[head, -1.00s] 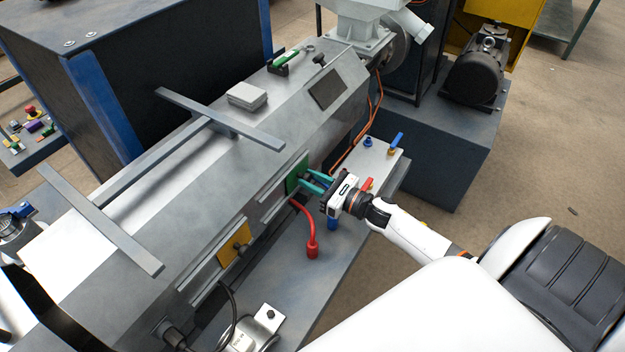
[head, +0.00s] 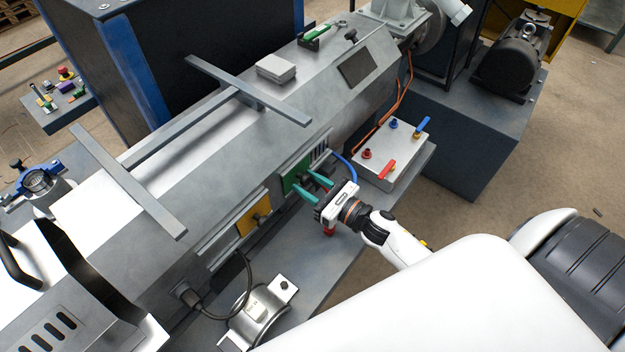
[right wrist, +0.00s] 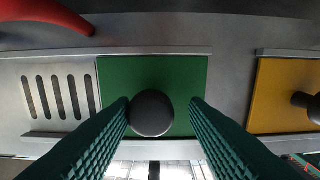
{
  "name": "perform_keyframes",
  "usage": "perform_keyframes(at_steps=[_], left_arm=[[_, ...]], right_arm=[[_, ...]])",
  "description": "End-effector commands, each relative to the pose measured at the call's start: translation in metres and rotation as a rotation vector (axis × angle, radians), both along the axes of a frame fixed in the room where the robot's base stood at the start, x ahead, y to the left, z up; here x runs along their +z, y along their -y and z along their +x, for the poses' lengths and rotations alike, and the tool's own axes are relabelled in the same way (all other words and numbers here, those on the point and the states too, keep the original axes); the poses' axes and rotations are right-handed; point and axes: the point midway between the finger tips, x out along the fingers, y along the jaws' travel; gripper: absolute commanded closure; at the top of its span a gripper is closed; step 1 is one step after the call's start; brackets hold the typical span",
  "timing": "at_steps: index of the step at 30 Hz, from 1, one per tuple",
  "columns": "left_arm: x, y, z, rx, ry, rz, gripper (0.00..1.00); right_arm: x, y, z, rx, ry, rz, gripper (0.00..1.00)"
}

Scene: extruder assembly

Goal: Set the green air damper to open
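The green air damper (head: 292,180) is a flat green slide plate with a black knob, set between rails on the side of the grey barrel cover. Dark vent slots (head: 319,153) show uncovered to its right. In the right wrist view the green plate (right wrist: 180,75) fills the middle and the bare slots (right wrist: 58,97) lie left of it. The round black knob (right wrist: 151,113) is between my fingers, closer to the left one. My right gripper (head: 308,187) is open, its teal fingers either side of the knob. My left gripper is not in view.
A yellow damper plate (head: 254,216) with its own knob sits left of the green one. A box with red and blue fittings (head: 395,155) stands right of the gripper.

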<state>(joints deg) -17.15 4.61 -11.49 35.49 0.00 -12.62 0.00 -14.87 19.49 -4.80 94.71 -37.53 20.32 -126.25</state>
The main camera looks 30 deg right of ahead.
Motion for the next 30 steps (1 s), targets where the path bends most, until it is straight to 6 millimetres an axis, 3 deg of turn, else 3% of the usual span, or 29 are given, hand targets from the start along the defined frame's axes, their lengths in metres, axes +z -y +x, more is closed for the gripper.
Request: perform_keyframes(at_steps=[13,24,30], left_arm=[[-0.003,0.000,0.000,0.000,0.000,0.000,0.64],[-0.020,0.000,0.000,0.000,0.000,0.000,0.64],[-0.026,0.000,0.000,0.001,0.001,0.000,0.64]], right_arm=[[-0.001,0.006,-0.007,-0.006,-0.001,-0.001,0.51],[-0.003,0.033,-0.075,-0.005,-0.002,-0.002,0.51],[-0.001,0.043,-0.102,-0.003,-0.001,0.000,0.51]])
